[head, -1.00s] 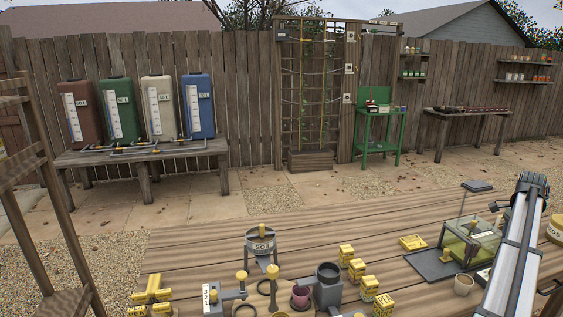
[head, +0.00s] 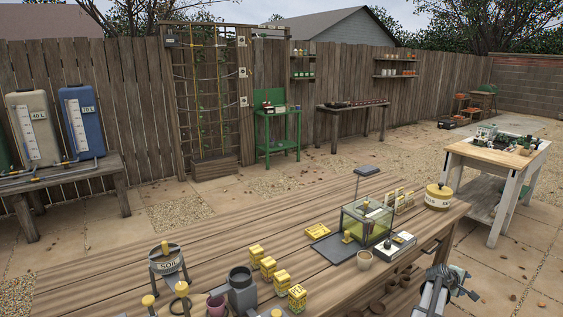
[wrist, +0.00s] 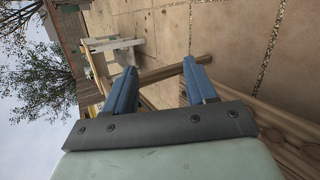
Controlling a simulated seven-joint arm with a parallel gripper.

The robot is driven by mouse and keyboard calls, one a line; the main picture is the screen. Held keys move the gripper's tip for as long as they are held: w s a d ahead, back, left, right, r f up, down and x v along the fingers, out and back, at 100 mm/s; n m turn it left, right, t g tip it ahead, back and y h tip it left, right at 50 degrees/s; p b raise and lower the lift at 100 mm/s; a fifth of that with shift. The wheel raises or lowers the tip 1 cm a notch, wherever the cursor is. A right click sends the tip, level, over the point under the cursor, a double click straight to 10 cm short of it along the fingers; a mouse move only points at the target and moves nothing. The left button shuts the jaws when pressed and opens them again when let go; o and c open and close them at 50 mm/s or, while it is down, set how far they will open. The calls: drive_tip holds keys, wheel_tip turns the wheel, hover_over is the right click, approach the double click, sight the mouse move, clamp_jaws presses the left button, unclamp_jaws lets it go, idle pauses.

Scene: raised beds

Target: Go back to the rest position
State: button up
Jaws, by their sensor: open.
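My gripper shows in the wrist view (wrist: 160,88) with two blue fingers spread apart and nothing between them. Beyond the fingers are paving, a wooden rail and a pale table leg, all seen sideways. In the head view my arm shows at the bottom right, beside the front edge of the wooden workbench (head: 330,197). The fingertips cannot be made out there. The arm stands clear of the things on the bench.
A white-legged table (head: 497,158) stands at right. Paving between them is open.

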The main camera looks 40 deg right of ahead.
drive_tip(key=w+a+f+n+t+y, duration=0.1)
drive_tip(key=w+a+f+y, duration=0.1)
drive_tip(key=w+a+f, duration=0.9)
drive_tip(key=w+a+f+n+t+y, duration=0.15)
drive_tip(key=a+f, duration=0.55)
drive_tip(key=a, duration=1)
drive_tip(key=w+a+f+n+y, duration=0.1)
drive_tip(key=w+a+f+y, duration=0.1)
drive_tip(key=w+a+f, duration=0.75)
drive_tip(key=s+a+f+m+g+y, duration=0.1)
drive_tip(key=s+a+f, duration=0.1)
drive_tip(key=a, duration=0.7)
drive_tip(key=s+a+f+g+y, duration=0.1)
drive_tip(key=s+a+f, duration=0.2)
drive_tip(key=a, duration=0.6)
drive_tip(key=s+a+f+m+g+y, duration=0.1)
drive_tip(key=s+a+f+y, duration=0.1)
drive_tip(key=a, duration=0.7)
drive_tip(key=s+a+m+g+y, duration=0.1)
drive_tip(key=s+a+g, duration=0.3)
drive_tip(key=s+a, duration=1)
drive_tip(key=a+m, duration=0.1)
drive_tip(key=a, duration=0.3)
drive_tip(key=shift+f+y, duration=0.35)
